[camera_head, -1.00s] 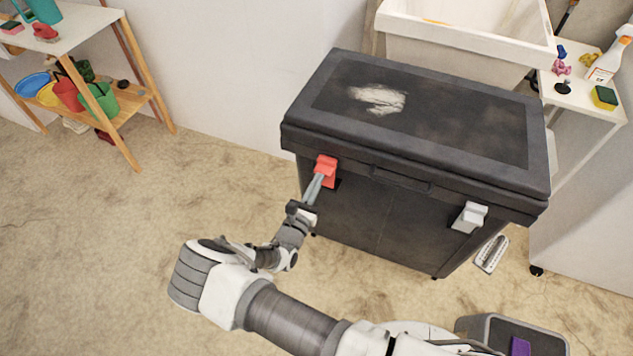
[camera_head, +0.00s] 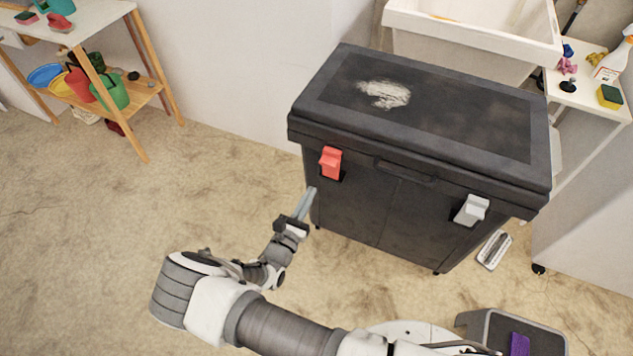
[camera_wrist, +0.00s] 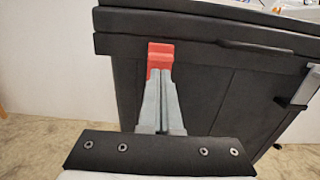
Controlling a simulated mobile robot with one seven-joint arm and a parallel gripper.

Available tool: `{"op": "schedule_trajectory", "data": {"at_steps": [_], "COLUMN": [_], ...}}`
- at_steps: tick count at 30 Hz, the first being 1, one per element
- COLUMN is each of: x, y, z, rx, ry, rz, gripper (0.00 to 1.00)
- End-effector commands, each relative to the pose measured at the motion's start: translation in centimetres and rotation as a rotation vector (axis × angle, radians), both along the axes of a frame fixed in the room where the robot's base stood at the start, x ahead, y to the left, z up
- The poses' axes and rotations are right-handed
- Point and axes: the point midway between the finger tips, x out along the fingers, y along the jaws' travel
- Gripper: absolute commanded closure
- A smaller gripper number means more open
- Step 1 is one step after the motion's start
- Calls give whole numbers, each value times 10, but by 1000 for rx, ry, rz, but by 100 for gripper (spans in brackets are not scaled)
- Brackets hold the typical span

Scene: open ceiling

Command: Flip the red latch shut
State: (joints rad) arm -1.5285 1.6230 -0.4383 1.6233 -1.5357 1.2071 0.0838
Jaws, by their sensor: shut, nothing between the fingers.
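The red latch (camera_head: 331,162) is on the upper left of the front face of a black lidded chest (camera_head: 385,215), just under the lid. It lies close against the front in the head view. In the wrist view the red latch (camera_wrist: 160,57) shows just beyond the fingertips, its lower part hidden by them. My gripper (camera_head: 311,191) is shut and empty, below and left of the latch, apart from it in the head view. In the wrist view my gripper (camera_wrist: 160,85) points up at the chest front. The chest's lid is down.
A grey-white latch (camera_head: 471,210) sits on the right of the chest front. A white sink (camera_head: 470,35) stands behind it. A wooden shelf (camera_head: 140,95) is at the far left. A grey bin (camera_head: 510,335) stands at the lower right. Floor left of the chest is clear.

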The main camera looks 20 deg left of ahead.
Motion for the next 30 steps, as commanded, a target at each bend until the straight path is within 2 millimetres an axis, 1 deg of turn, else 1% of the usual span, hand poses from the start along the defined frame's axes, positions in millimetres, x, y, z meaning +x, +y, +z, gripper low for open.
{"op": "schedule_trajectory", "data": {"at_steps": [1, 3, 6, 9, 14, 30], "x": [-12, -25, -39, -47, -53, -51], "y": [2, 3, 4, 4, 4, 4], "z": [1, 1, 0, 0, 0, 2], "rx": [0, 1, 0, 0, 0, 6], "ry": [2, 1, 2, 0, 0, 1], "rz": [1, 2, 1, 0, -1, -9], "gripper": [100, 100, 100, 100, 100, 100]}}
